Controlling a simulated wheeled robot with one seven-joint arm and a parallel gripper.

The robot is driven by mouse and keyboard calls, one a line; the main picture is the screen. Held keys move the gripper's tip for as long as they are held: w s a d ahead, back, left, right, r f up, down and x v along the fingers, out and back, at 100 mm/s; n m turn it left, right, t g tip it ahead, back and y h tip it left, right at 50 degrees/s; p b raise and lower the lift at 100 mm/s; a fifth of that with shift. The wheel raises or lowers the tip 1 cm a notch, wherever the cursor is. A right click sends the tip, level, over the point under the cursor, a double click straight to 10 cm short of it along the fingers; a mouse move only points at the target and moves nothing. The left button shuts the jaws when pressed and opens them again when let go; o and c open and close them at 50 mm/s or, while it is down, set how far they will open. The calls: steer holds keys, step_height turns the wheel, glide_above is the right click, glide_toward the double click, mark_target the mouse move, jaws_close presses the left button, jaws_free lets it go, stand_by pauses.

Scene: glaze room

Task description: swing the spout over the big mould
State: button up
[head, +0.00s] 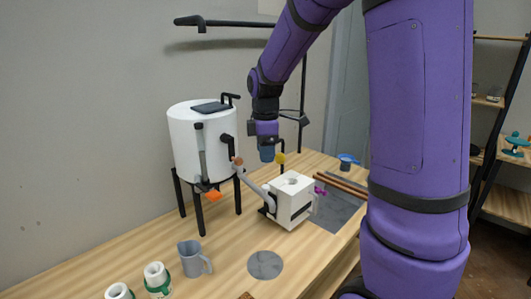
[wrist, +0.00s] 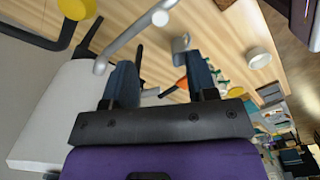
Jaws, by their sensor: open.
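A white tank (head: 187,135) stands on black legs at the back left of the bench. A grey spout (head: 255,187) with a brown knob at its upper end reaches from the tank's right side down toward the big white block mould (head: 293,212). Its lower end appears beside the mould's left side; I cannot tell the exact gap. The mould has a round hole on top. My gripper (head: 267,153) is above and behind the spout, pointing down, apart from the mould. In the wrist view my gripper (wrist: 160,84) is open, and a grey tube (wrist: 130,42) crosses beyond its fingers.
A yellow knob (head: 280,158) on a black post stands close to my gripper. A grey jug (head: 191,261), small white moulds (head: 156,276) and a grey disc (head: 265,265) are at the front. A blue cup (head: 347,160) is behind right.

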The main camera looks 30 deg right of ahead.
steer(key=shift+a, duration=0.1)
steer(key=c, duration=0.3)
steer(key=shift+w+a, duration=0.25)
steer(key=shift+a, duration=0.05)
steer(key=c, duration=0.4)
steer(key=w+a+h, duration=0.1)
steer(key=a, duration=0.1)
steer(key=w+a+g+h, duration=0.1)
steer(key=a, duration=0.2)
steer(key=w+a+h, duration=0.1)
steer(key=a, duration=0.2)
steer(key=shift+w+a+r+g, duration=0.1)
steer(key=shift+w+r+g, duration=0.05)
steer(key=shift+w+g, duration=0.2)
jaws_close()
glide_toward(255, 188)
steer(key=s+a+f, duration=0.3)
steer(key=shift+s+d+f, duration=0.25)
steer(key=shift+s+d, duration=0.1)
steer(key=shift+d, duration=0.25)
steer(key=shift+s+d+f, duration=0.25)
steer(key=shift+s+d, duration=0.05)
steer(key=shift+d, duration=0.25)
steer(key=shift+s+d+f, duration=0.25)
steer(key=shift+s+d, duration=0.1)
steer(key=shift+d, duration=0.25)
steer(key=shift+d+n, duration=0.4)
steer(key=shift+d, duration=0.1)
